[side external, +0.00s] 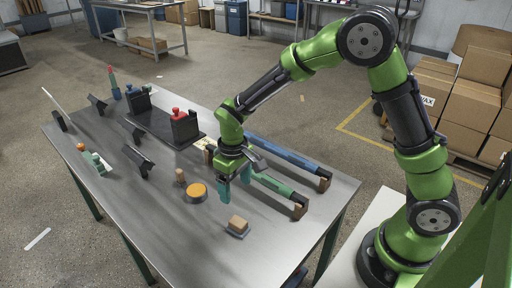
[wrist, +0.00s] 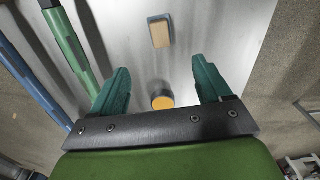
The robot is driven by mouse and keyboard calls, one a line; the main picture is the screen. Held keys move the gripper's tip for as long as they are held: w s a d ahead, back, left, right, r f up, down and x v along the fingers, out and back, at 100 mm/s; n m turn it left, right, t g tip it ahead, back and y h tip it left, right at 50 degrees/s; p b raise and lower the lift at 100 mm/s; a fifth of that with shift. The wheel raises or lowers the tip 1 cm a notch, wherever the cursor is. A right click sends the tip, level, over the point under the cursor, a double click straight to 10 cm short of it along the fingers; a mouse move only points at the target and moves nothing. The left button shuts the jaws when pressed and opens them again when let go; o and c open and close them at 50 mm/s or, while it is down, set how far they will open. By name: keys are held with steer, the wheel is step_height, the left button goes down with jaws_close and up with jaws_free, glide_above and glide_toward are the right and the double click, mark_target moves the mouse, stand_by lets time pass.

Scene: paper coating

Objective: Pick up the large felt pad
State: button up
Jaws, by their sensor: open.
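A tan block on a grey-blue base (side external: 238,226), which looks like the large felt pad, lies on the metal table near its front edge. It also shows in the wrist view (wrist: 160,31), at top centre beyond my fingertips. My gripper (side external: 235,186) is above the table, behind the block and right of an orange disc (side external: 196,192). Its teal fingers are open and apart in the wrist view (wrist: 161,66), with nothing held between them. The disc appears between the fingers (wrist: 162,102), lower down on the table and partly hidden by the gripper body.
A green roller bar (side external: 275,186) and a blue roller bar (side external: 285,157) lie to the right on wooden rests. A small wooden peg (side external: 180,176) stands behind the disc. Black holders (side external: 139,161) and a dark plate with red-topped clamp (side external: 183,125) are farther left. Table around the block is clear.

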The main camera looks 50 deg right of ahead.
mark_target(238, 221)
step_height(238, 221, down, 15)
steer(key=shift+f, duration=0.1)
stand_by(0.4)
steer(key=c, duration=1.1)
